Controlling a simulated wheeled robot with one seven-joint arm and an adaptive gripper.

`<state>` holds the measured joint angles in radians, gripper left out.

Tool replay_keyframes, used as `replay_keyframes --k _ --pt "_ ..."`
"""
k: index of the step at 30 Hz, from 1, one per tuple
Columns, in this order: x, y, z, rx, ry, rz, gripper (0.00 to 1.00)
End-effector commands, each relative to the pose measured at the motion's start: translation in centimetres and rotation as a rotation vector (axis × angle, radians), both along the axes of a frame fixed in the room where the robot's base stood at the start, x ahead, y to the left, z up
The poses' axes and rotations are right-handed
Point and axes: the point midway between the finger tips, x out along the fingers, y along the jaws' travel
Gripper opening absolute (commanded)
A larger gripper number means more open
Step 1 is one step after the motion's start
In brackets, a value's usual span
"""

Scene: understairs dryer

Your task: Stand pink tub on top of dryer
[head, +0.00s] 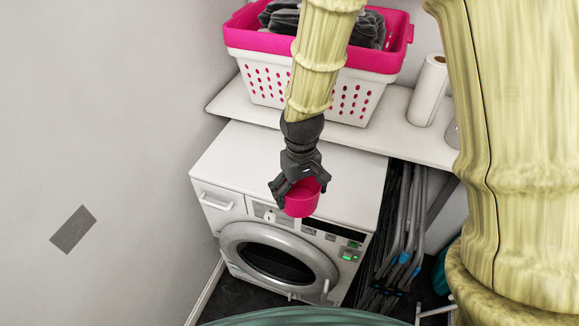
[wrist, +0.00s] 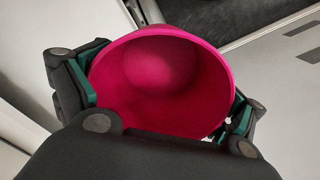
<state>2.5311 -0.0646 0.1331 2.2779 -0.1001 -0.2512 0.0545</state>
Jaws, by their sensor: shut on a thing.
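The pink tub (head: 301,202) is held in my gripper (head: 300,188), seen in front of the dryer's front top edge in the head view. In the wrist view the open mouth of the pink tub (wrist: 160,85) faces the camera, its inside looks empty, and the dark fingers of my gripper (wrist: 160,100) clasp it on both sides. The white dryer (head: 230,158) stands below and behind, its flat top bare. I cannot tell the exact height of the tub over the dryer.
A white shelf (head: 397,137) runs above the back of the dryer. It bears a white and pink laundry basket (head: 262,85) with dark cloth and a paper roll (head: 429,91). Folded dark racks (head: 400,230) stand right of the dryer. A grey wall (head: 90,120) is at left.

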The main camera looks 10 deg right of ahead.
Motion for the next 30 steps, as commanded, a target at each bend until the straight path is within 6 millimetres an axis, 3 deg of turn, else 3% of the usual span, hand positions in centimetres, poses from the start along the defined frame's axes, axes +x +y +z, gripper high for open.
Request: replay_keyframes --k 18,23,30 --pt "11.3 -3.9 -0.9 0.001 0.000 0.002 0.69" --pt "12.3 -4.3 -1.1 0.000 0.000 0.003 0.69" --pt "12.3 -4.4 -2.1 0.000 0.002 0.003 0.69"
